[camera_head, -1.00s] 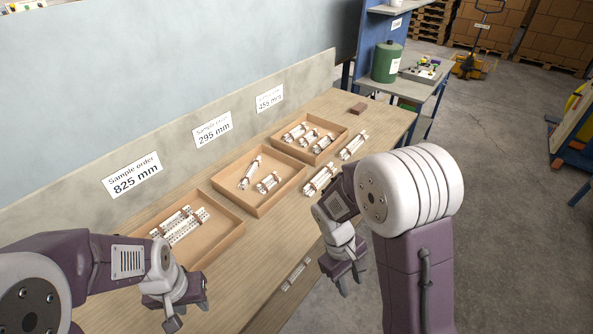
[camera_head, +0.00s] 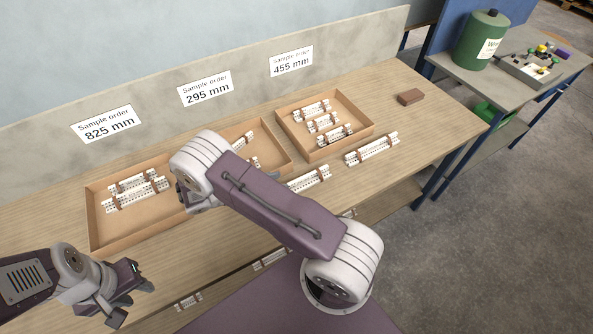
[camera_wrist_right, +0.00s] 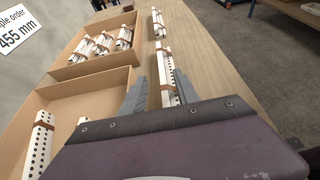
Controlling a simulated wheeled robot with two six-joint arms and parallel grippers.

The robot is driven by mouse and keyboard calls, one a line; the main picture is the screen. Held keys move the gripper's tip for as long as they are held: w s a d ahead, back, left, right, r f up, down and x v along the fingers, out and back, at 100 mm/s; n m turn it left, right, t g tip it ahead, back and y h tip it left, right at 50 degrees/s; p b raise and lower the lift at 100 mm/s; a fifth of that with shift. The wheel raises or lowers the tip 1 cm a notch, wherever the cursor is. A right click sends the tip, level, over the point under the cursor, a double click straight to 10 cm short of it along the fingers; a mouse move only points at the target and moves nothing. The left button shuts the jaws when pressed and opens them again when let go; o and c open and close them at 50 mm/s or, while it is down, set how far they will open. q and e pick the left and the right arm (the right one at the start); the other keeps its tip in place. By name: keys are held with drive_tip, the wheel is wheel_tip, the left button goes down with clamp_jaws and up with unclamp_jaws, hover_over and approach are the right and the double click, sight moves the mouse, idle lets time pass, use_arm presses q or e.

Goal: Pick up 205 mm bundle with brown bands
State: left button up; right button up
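Two loose white bundles with brown bands lie on the bench in front of the boxes. The nearer bundle (camera_head: 308,180) is partly behind my right arm; the farther bundle (camera_head: 372,148) is clear of it. Their lengths cannot be read. In the right wrist view, the nearer bundle (camera_wrist_right: 167,68) appears between the spread fingers of my right gripper (camera_wrist_right: 157,72), with no clear contact; the farther one (camera_wrist_right: 158,23) is beyond. My right gripper is mostly hidden by its arm in the head view. My left gripper (camera_head: 128,296) is open and empty at the bench's front left.
Three shallow boxes hold banded bundles: the left box (camera_head: 93,228), the middle box (camera_head: 284,152), partly hidden by my arm, and the right box (camera_head: 366,108). Signs read 825, 295 and 455 mm. A brown block (camera_head: 410,97) lies at the far right.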

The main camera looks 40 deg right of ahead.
sight(301, 178)
drive_tip(key=shift+d+f, duration=0.1)
drive_tip(key=shift+d, duration=0.15)
drive_tip(key=x, duration=0.2)
drive_tip(key=shift+s+d+f+p, duration=0.15)
drive_tip(key=shift+d+p, duration=0.2)
drive_tip(key=shift+p, duration=0.05)
drive_tip(key=shift+d+f, duration=0.2)
drive_tip(key=shift+d, duration=0.05)
drive_tip(key=p+x, duration=0.1)
drive_tip(key=x, duration=0.3)
drive_tip(key=shift+d+f, duration=0.2)
drive_tip(key=shift+f, duration=0.05)
drive_tip(key=shift+d+f, duration=0.15)
drive_tip(key=shift+d, duration=0.05)
use_arm(q)
drive_tip(key=shift+w+a+r, duration=0.1)
drive_tip(key=shift+a+r, duration=0.15)
drive_tip(key=shift+r, duration=0.55)
use_arm(e)
drive_tip(key=shift+a, duration=0.1)
clamp_jaws()
